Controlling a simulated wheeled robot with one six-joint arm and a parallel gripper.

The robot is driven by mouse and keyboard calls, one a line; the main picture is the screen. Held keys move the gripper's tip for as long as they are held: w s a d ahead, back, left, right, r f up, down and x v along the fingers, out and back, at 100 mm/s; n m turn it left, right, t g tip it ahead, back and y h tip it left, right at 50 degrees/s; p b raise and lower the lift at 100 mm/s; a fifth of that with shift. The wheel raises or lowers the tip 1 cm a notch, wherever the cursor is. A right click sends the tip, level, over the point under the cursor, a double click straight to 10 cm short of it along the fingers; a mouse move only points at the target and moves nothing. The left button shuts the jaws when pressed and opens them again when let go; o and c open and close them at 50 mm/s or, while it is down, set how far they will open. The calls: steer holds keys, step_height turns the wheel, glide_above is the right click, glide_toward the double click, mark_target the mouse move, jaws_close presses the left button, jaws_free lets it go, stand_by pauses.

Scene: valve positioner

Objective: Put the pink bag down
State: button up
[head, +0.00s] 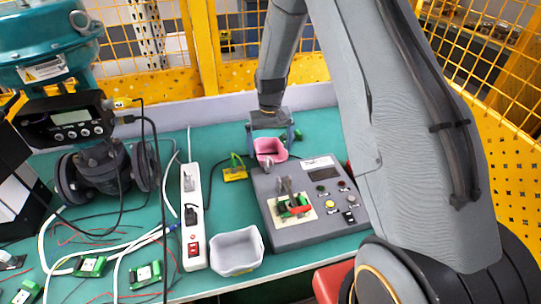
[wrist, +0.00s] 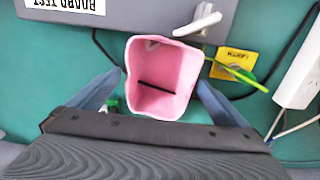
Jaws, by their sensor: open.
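The pink bag (head: 270,150) is an open-topped, soft-looking pink container on the green table, just behind the grey control box. In the wrist view the pink bag (wrist: 165,78) shows its open mouth, with a dark strip across its inside. My gripper (head: 270,137) is open above and around the bag. In the wrist view my gripper (wrist: 160,82) has one blue-grey finger on each side of the bag, with narrow gaps that look clear of its walls. The bag's underside is hidden, so its contact with the table cannot be seen directly.
The grey control box (head: 318,205) with buttons and a lever is close in front. A yellow tag (head: 235,174) with a green tie lies left. A white power strip (head: 193,215), a grey-white bin (head: 237,251), cables and a valve (head: 100,165) crowd the left. Yellow mesh fencing stands behind.

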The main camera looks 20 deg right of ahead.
steer(key=c, duration=1.2)
steer(key=shift+o, duration=0.2)
steer(key=shift+r, duration=0.1)
